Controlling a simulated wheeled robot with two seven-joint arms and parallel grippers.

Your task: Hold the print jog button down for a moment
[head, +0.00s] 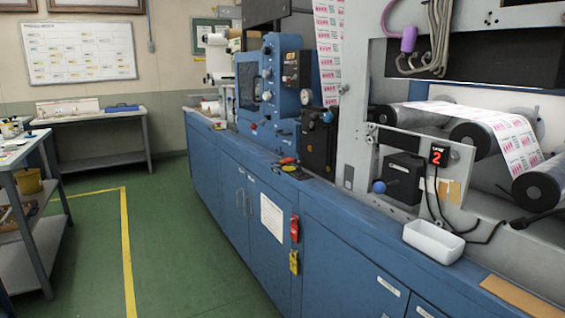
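I cannot pick out the print jog button for certain; any labels are too small to read. A blue machine unit (262,88) on the long blue cabinet carries knobs and a dark control box (291,69) with small buttons. A black box with a gauge (318,140) stands to its right. Neither of my grippers is in view.
The blue cabinet (330,238) runs along the right, with a white tray (433,240) and loose tools (290,166) on top. Printed web passes over rollers (490,138) at right. A workbench (30,190) stands at left. Green floor with yellow lines (127,250) is clear between.

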